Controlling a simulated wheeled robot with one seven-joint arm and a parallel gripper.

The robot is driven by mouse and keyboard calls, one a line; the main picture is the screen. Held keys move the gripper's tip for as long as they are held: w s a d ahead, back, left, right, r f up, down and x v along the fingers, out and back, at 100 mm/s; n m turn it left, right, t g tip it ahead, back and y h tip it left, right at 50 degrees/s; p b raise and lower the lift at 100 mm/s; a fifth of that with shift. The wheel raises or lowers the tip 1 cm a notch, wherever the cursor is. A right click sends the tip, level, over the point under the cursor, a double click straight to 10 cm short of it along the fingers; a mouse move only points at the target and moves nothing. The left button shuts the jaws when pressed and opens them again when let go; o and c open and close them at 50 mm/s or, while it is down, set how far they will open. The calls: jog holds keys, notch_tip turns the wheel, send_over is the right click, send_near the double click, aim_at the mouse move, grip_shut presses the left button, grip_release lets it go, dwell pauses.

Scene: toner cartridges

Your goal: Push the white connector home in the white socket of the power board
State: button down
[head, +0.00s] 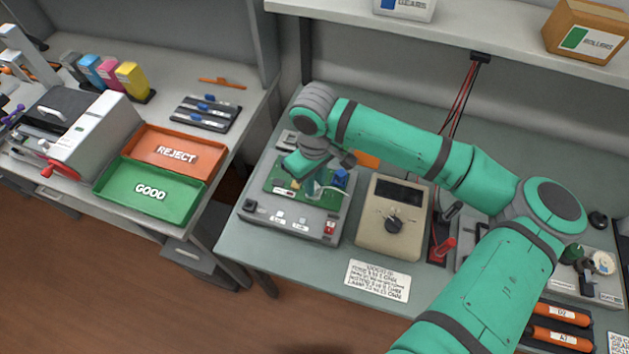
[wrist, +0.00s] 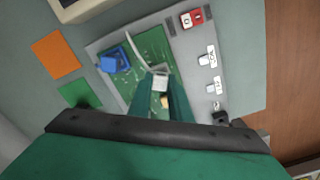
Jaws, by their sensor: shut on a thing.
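The power board (head: 274,184) is a green circuit board on a grey test fixture (head: 262,222); it also shows in the wrist view (wrist: 151,48). My gripper (head: 314,187) is over the board, pointing down. In the wrist view my gripper (wrist: 162,88) is shut on the white connector (wrist: 160,82), which sits between the fingertips. A white cable (wrist: 136,42) runs from the connector across the board. A small cream part shows between the fingers, below the connector in the picture. I cannot make out the white socket, or whether the connector touches it.
A blue part (wrist: 114,58) stands on the board beside the cable. A red and white switch (wrist: 191,18) is on the fixture. A beige meter (head: 395,218) stands right of the fixture. Orange (wrist: 55,54) and green (wrist: 80,93) cards lie on the bench. A printed sheet (head: 378,281) lies in front.

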jog(key=shift+f, duration=0.15)
jog(key=c, duration=1.6)
grip_release()
jog(key=shift+o, duration=0.2)
notch_tip(320, 180, up, 11)
jog(key=shift+w+f, duration=0.1)
